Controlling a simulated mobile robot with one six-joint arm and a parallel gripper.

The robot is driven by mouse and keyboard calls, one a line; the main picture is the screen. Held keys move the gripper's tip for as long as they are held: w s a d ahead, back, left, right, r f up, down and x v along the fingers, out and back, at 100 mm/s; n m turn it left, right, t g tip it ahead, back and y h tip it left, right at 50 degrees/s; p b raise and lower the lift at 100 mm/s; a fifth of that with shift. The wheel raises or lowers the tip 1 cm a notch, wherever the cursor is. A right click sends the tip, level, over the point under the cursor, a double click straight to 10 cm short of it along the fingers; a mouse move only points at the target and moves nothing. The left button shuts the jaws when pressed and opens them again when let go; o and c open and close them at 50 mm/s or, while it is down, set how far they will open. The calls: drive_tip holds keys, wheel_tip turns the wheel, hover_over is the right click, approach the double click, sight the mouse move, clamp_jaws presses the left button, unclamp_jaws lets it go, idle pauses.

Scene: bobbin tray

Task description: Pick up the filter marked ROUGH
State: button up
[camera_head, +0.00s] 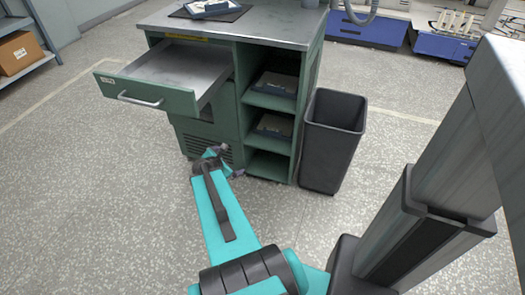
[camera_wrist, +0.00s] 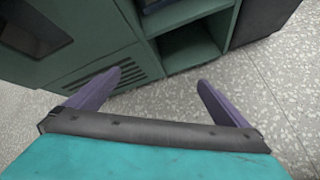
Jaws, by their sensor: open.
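No marking that reads ROUGH is legible in either view, so I cannot tell which thing is that filter. Two dark, flat, framed items lie in the green cabinet's open shelves, one on the upper shelf (camera_head: 275,84) and one on the middle shelf (camera_head: 273,126). My gripper (camera_wrist: 158,78) is open and empty, its two purple fingers spread apart. In the head view it is low in front of the cabinet, left of the shelf openings. In the wrist view the fingers point toward the cabinet's vented lower front and bottom shelf.
The green cabinet (camera_head: 213,136) has its top drawer (camera_head: 152,97) pulled out; the part I see is empty. A flat pale item (camera_head: 212,7) lies on the cabinet top. A dark bin (camera_head: 333,142) stands right of the shelves. The speckled floor in front is clear.

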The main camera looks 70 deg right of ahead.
drive_tip(key=s+d+n+h+b, duration=0.2)
drive_tip(key=s+d+n+b, duration=0.1)
drive_tip(key=d, duration=0.4)
drive_tip(key=s+d+r+n+h+b, duration=0.1)
drive_tip(key=s+d+n+b, duration=0.2)
drive_tip(key=s+d+b, duration=0.3)
drive_tip(key=shift+s+d+r+h+b, duration=0.25)
drive_tip(key=shift+d+h+b, duration=0.15)
drive_tip(key=shift+d+b, duration=0.15)
drive_tip(key=shift+d+f, duration=0.1)
drive_tip(key=shift+d, duration=0.1)
drive_tip(key=b, duration=0.2)
approach(272, 132)
drive_tip(key=shift+x, duration=0.8)
drive_tip(key=shift+b+x, duration=0.85)
drive_tip(key=shift+x, duration=2.7)
drive_tip(key=shift+a, duration=0.1)
drive_tip(key=c, duration=1.3)
